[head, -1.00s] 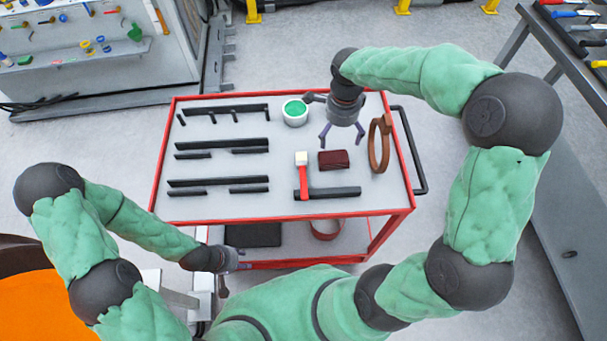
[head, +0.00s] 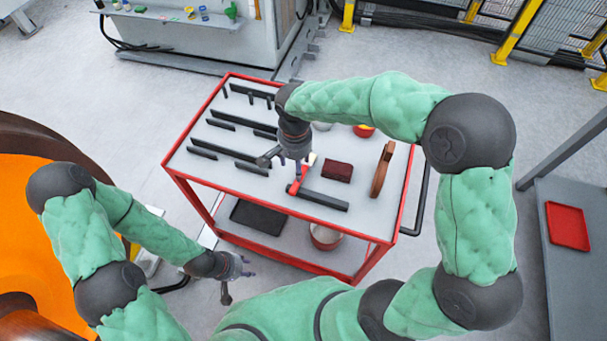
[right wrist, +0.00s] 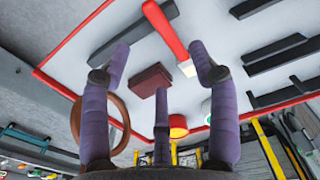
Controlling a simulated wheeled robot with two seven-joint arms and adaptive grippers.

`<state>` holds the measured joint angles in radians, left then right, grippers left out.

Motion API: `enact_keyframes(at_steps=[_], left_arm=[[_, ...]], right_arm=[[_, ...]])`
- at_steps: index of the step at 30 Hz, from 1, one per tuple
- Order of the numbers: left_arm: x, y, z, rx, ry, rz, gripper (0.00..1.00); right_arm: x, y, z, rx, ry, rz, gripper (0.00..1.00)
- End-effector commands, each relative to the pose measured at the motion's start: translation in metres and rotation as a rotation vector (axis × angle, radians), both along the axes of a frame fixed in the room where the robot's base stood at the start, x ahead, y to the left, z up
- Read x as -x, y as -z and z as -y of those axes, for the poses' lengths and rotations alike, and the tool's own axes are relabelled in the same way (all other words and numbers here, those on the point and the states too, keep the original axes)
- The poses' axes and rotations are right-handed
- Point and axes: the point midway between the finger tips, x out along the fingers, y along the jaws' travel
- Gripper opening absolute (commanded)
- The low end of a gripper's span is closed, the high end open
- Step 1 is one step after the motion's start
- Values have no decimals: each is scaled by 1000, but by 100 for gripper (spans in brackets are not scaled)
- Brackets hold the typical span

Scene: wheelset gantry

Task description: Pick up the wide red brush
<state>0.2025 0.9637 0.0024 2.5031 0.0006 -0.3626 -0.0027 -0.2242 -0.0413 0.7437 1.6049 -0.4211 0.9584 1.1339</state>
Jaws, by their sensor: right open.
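The wide red brush lies on the top of the red-rimmed trolley (head: 385,222). Its pale bristle end (head: 312,158) shows beside my right gripper in the head view, and its red handle (right wrist: 165,30) runs to a black rail. My right gripper (head: 298,164) is over the brush and partly hides it. In the right wrist view its fingers (right wrist: 162,62) are spread and empty, with the brush beyond them and its bristles near the right fingertip. My left gripper (head: 243,267) hangs low in front of the trolley; its fingers are too small to read.
A dark red block (head: 337,172) and a brown ring (head: 382,170) stand right of the brush. A black rail (head: 318,199) lies at its handle end. A red pot (head: 363,131) stands behind. Several black rails fill the trolley's left side.

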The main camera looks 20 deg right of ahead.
Motion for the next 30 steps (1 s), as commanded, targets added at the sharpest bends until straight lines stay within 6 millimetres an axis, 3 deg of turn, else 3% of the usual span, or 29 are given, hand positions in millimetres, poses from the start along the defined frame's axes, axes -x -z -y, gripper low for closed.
enact_keyframes(at_steps=[7, 16, 24, 30], left_arm=[[0, 9, 0, 0, 0, 0, 40], [0, 14, 0, 0, 0, 0, 40], [0, 25, 0, 0, 0, -1, 40], [0, 26, 0, 0, 0, -1, 40]], right_arm=[[1, 38, 1, 1, 2, -3, 61], [1, 60, 2, 0, 5, -3, 61], [3, 96, 3, 0, 5, -3, 61], [2, 102, 3, 0, 5, 0, 61]])
